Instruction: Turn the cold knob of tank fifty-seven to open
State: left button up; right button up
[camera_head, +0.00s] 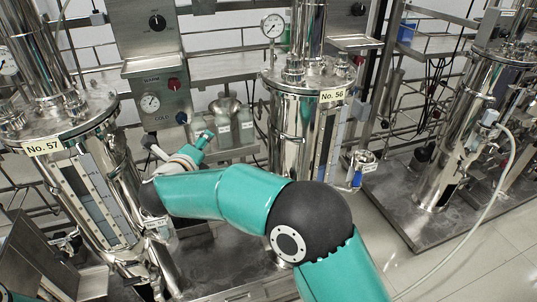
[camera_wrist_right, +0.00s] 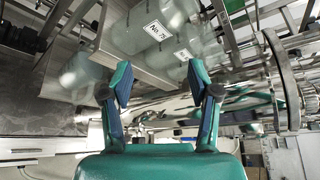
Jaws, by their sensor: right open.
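Tank fifty-seven (camera_head: 65,125) is the shiny steel vessel at the left of the head view, labelled No. 57. A steel panel (camera_head: 160,76) stands between it and the tank labelled No. 56. Low on the panel, beside the word COLD, is a small blue knob (camera_head: 181,117); its setting is too small to read. My right gripper (camera_head: 196,148) is just below the knob in the picture, with no clear contact. The right wrist view shows its jaws (camera_wrist_right: 158,90) apart with nothing held. I cannot make out the knob there. My left gripper is not in view.
A red knob (camera_head: 174,84) and a gauge (camera_head: 150,102) are above the blue knob. Tank No. 56 (camera_head: 308,125) stands close at the right of my gripper. The right wrist view shows a label (camera_wrist_right: 154,30), steel edges and pipes near the jaws.

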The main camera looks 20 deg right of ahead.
jog(key=d+f+n+g+p, duration=0.1)
jog(key=d+f+n+p, duration=0.1)
jog(key=d+p, duration=0.3)
jog(key=s+d+f+n+g+p, duration=0.1)
jog(key=d+f+p, duration=0.3)
jog(key=d, duration=0.8)
jog(key=shift+s+f+n+g+p, duration=0.3)
jog(key=shift+n+p, duration=0.4)
jog(key=shift+p, duration=0.55)
jog(key=shift+w, duration=0.1)
